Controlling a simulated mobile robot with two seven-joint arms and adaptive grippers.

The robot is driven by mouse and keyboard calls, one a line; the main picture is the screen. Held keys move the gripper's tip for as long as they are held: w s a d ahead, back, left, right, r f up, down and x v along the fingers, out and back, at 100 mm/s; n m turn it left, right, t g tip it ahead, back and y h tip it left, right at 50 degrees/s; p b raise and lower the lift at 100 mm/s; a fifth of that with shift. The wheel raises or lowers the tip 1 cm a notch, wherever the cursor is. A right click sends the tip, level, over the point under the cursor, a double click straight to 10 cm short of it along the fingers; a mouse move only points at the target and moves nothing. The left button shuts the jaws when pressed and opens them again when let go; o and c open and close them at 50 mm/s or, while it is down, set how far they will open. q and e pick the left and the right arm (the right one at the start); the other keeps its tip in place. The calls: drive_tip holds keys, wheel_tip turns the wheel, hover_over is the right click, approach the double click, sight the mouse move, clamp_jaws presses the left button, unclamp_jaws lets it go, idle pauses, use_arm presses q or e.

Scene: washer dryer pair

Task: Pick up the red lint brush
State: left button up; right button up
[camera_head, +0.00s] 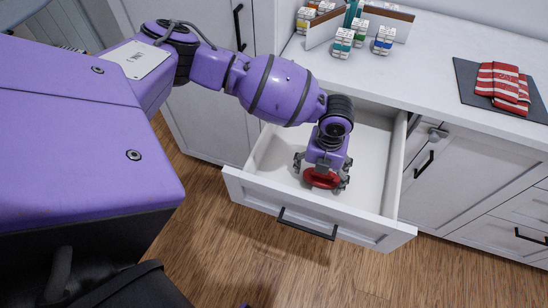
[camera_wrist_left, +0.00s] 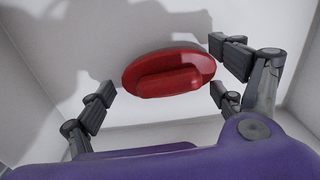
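The red lint brush (camera_head: 321,179) lies in the open white drawer (camera_head: 377,190), near its front. It shows as a red oval with a raised grip in the left wrist view (camera_wrist_left: 170,72). My left gripper (camera_head: 322,172) reaches down into the drawer over the brush. In the left wrist view its fingers (camera_wrist_left: 165,92) are spread apart on either side of the brush, with gaps between the pads and the brush, so it is open and empty. My right gripper is in neither view.
The drawer walls stand close around my left gripper, and its front has a black handle (camera_head: 307,224). Wood floor (camera_head: 260,265) lies below.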

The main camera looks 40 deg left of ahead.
use_arm(q)
drive_tip(key=shift+r, duration=0.1)
drive_tip(key=c, duration=0.7)
wheel_tip(320, 180, up, 10)
drive_tip(key=shift+w+r, duration=0.1)
drive_tip(key=shift+c, duration=0.3)
